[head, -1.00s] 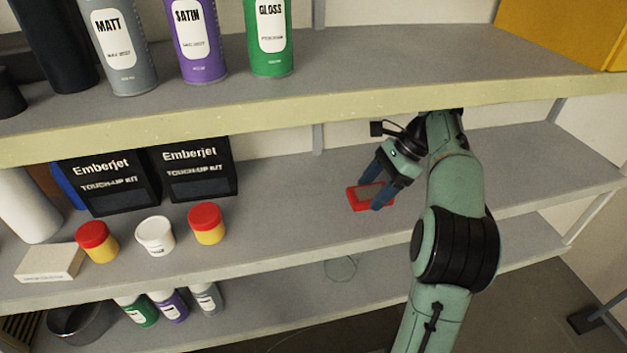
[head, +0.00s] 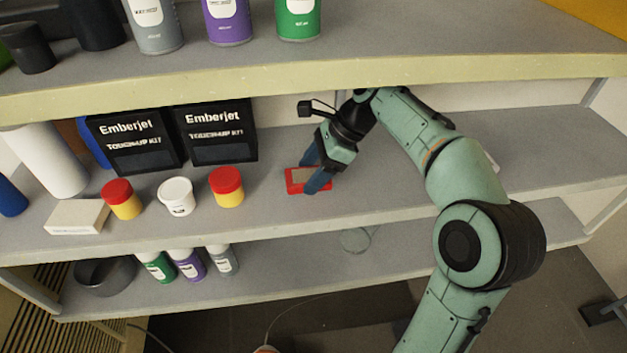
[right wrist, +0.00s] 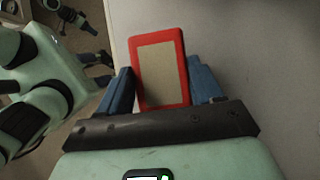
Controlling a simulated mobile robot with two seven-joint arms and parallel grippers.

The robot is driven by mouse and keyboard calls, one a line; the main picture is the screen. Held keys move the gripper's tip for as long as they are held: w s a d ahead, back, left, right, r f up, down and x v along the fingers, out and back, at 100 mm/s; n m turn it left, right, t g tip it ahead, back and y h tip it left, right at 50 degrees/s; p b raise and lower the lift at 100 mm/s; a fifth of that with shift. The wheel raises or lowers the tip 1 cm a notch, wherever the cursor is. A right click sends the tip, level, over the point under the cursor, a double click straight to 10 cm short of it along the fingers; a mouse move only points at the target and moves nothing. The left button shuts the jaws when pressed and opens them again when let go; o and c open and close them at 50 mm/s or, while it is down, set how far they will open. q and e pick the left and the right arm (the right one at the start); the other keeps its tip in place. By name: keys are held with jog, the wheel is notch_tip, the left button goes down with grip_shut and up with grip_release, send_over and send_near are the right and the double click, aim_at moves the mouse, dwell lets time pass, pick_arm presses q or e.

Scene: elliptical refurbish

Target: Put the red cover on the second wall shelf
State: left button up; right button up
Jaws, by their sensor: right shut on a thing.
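The red cover (head: 294,180) is a small flat piece with a red rim and a beige middle. My right gripper (head: 315,180) is shut on it, at the middle shelf (head: 400,172) of the wall unit, right of the jars. In the right wrist view the red cover (right wrist: 182,42) stands between the two blue fingers of the gripper (right wrist: 165,88). I cannot tell whether the cover touches the shelf surface. My left gripper is not clearly seen in the head view.
Left of the cover stand a red-lidded yellow jar (head: 227,188), a white tub (head: 177,197) and two black touch-up kit boxes (head: 216,135). The upper shelf edge (head: 330,84) lies above my arm.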

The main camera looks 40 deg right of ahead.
jog(key=shift+d+f, duration=0.1)
jog(key=shift+f, duration=1.6)
jog(key=shift+f, duration=0.15)
jog(key=o, duration=1.2)
jog(key=shift+s, duration=0.1)
jog(key=shift+o, duration=0.2)
